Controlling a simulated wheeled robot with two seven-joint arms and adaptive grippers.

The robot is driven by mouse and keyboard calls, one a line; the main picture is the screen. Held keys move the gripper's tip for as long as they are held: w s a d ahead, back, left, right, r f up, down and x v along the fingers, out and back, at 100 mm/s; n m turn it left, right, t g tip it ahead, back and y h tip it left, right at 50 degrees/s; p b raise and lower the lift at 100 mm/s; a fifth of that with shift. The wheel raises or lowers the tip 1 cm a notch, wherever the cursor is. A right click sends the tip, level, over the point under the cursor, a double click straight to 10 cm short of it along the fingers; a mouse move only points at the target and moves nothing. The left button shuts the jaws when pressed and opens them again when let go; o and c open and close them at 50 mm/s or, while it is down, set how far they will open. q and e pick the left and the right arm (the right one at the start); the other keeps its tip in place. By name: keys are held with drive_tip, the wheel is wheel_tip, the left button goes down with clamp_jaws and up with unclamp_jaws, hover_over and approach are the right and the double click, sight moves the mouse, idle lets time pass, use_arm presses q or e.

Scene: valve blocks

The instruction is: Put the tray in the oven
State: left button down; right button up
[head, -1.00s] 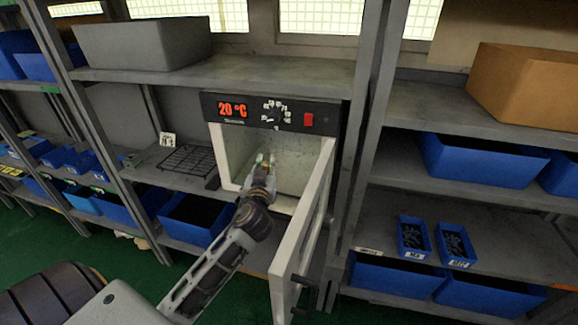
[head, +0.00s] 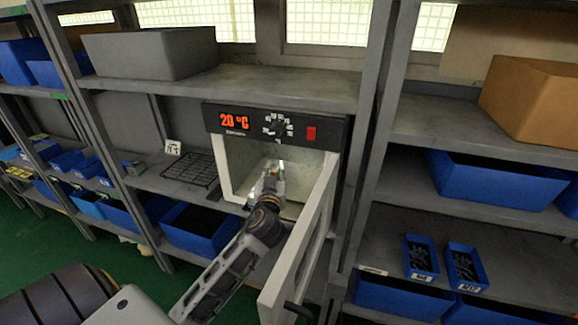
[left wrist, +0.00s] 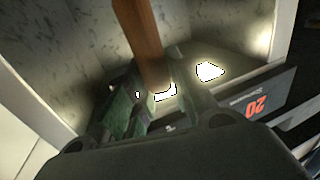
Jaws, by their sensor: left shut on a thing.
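The oven (head: 228,148) stands on the shelf with its door (head: 298,240) swung open toward me. Its display reads 20 °C. My left gripper (head: 273,168) reaches through the opening into the pale oven chamber. In the left wrist view my left gripper (left wrist: 158,100) is shut on a brown bar (left wrist: 138,40), which runs up from between the fingers. I cannot tell whether this bar is part of the tray. No whole tray can be made out in either view. My right gripper is not in view.
The open door stands close to the right of my left arm. A black wire rack (head: 190,168) lies on the shelf left of the oven. A grey bin (head: 150,52) stands above. Blue bins (head: 205,228) and a cardboard box (head: 530,98) fill other shelves.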

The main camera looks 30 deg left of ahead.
use_arm(q)
drive_tip(key=shift+w+a+r, duration=0.15)
drive_tip(key=shift+w+r, duration=0.05)
drive_tip(key=shift+w, duration=0.55)
drive_tip(key=w+a, duration=0.3)
drive_tip(key=w, duration=1.2)
drive_tip(key=shift+w+a+p, duration=0.3)
drive_tip(key=shift+a+p, duration=0.1)
drive_tip(key=shift+p, duration=0.05)
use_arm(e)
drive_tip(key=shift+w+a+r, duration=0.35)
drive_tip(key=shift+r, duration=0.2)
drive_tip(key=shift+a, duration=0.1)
